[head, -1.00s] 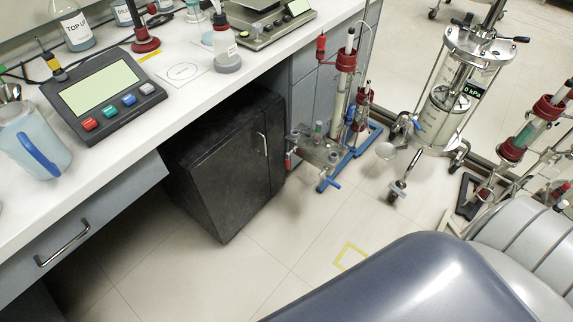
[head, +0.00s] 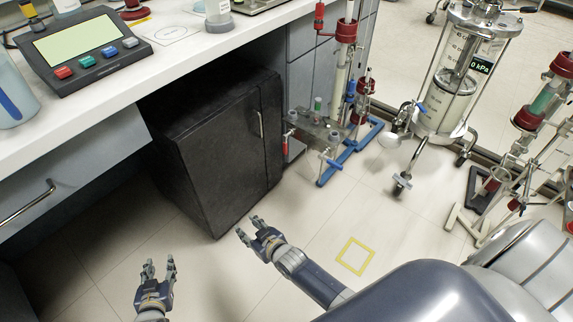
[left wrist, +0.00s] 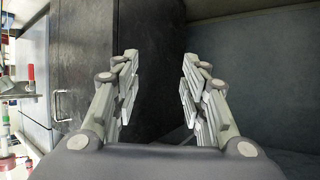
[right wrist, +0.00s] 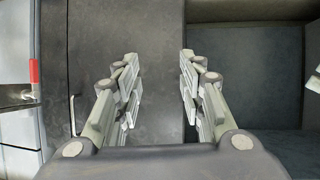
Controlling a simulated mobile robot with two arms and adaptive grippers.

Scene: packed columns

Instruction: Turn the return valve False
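No valve is clearly labelled as the return valve. A red handle also shows at the left edge of the left wrist view (left wrist: 31,73) and the right wrist view (right wrist: 34,72). My left gripper (head: 158,267) is open and empty above the floor, low in the head view. My right gripper (head: 249,227) is open and empty in front of the cabinet. Both are apart from the rig.
The black cabinet (head: 215,150) stands under the white counter (head: 170,62), left of the rig. A glass vessel on casters (head: 452,85) with a 0 kPa display and another red-clamped column (head: 540,105) stand at right. The floor around a yellow square (head: 355,256) is clear.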

